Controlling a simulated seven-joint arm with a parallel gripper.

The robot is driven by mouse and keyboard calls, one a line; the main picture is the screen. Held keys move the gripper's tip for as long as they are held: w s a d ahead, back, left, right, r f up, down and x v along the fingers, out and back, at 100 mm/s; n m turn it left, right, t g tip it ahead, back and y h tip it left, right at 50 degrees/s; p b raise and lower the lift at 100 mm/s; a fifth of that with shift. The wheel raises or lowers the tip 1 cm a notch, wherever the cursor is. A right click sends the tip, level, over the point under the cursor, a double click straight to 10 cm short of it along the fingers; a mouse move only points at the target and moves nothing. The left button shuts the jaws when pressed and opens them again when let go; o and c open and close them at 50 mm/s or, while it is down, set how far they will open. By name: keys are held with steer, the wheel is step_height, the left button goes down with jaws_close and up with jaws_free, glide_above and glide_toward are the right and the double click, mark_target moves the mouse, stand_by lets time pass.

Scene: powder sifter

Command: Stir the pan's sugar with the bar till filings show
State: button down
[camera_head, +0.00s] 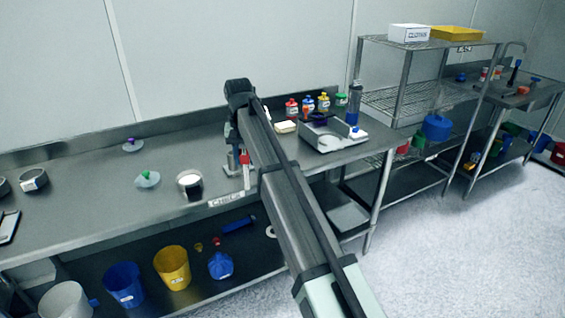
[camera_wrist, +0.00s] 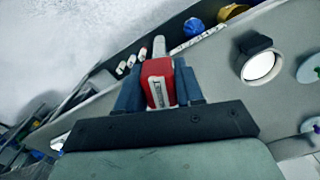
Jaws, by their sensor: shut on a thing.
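My gripper (camera_wrist: 158,92) is shut on a red bar (camera_wrist: 157,72) with a pale label on its side and a grey end beyond. In the head view the red bar (camera_head: 246,172) points down over the front part of the bench, right of the pan. The pan (camera_head: 190,195) is small and round, and white sugar (camera_head: 190,180) fills it. In the wrist view the sugar (camera_wrist: 258,66) looks plain white, and the bar is apart from it, to its left. My arm hides part of the bench in the head view.
On the steel bench (camera_head: 85,195), a green-knobbed disc (camera_head: 147,180) and a purple-knobbed disc (camera_head: 132,146) lie left of the pan. A metal tray device (camera_head: 325,137) and several small bottles stand to the right. Blue (camera_head: 123,285) and yellow (camera_head: 172,268) buckets are below.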

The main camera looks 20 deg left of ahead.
steer(key=a+r+n, duration=0.3)
steer(key=a+n, duration=0.1)
steer(key=a, duration=1.9)
steer(key=shift+w+d+f, duration=0.1)
steer(key=shift+f, duration=3.05)
steer(key=shift+d, duration=0.15)
